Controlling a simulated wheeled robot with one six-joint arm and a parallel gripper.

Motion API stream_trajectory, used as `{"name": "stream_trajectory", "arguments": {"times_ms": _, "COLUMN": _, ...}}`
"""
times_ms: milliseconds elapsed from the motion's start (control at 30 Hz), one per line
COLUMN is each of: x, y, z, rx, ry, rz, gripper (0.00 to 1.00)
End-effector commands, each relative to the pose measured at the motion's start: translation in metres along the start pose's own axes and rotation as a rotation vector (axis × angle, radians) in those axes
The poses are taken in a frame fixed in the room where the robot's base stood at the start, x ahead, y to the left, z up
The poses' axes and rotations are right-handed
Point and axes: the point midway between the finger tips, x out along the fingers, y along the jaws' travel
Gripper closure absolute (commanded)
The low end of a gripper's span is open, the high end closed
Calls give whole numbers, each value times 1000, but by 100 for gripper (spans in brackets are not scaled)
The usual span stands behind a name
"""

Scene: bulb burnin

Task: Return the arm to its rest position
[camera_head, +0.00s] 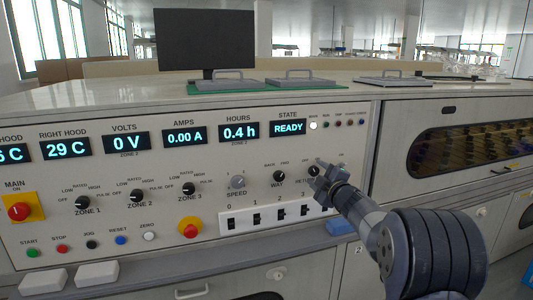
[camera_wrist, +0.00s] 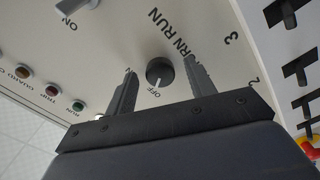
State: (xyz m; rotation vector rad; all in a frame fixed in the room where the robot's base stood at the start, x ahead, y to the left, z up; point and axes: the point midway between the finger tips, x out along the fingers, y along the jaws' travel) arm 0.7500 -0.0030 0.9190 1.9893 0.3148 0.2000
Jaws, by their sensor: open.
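My gripper (camera_head: 322,177) is in front of the right part of the control panel (camera_head: 215,160), near a black rotary knob (camera_head: 313,170). In the wrist view my gripper (camera_wrist: 159,66) is open. Its two dark fingers stand on either side of the black knob (camera_wrist: 160,71), with gaps to both sides, and hold nothing. The knob's pointer is toward OFF, and a partly visible label reads "RN RUN". I cannot tell how far the fingertips are from the panel face. My arm (camera_head: 385,225) reaches in from the lower right.
The STATE display (camera_head: 288,129) reads READY and HOURS (camera_head: 239,132) reads 0.4 h. A row of switches (camera_head: 268,217) is just below left of my gripper. A windowed cabinet door (camera_head: 430,168) stands to the right. A monitor (camera_head: 205,40) stands on the top.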

Motion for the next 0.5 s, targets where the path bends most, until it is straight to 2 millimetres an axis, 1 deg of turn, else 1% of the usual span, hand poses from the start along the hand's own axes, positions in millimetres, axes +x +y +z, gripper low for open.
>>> {"name": "stream_trajectory", "arguments": {"times_ms": 167, "x": -1, "y": 0, "z": 0, "rx": 0, "ry": 0, "rz": 0, "gripper": 48}}
{"name": "stream_trajectory", "arguments": {"times_ms": 267, "x": -6, "y": 0, "z": 0, "rx": -2, "ry": 0, "rz": 0, "gripper": 48}}
{"name": "stream_trajectory", "arguments": {"times_ms": 367, "x": -16, "y": 1, "z": 0, "rx": -5, "ry": 0, "rz": 1, "gripper": 48}}
{"name": "stream_trajectory", "arguments": {"times_ms": 500, "x": -37, "y": 1, "z": 0, "rx": -4, "ry": -1, "rz": 1, "gripper": 48}}
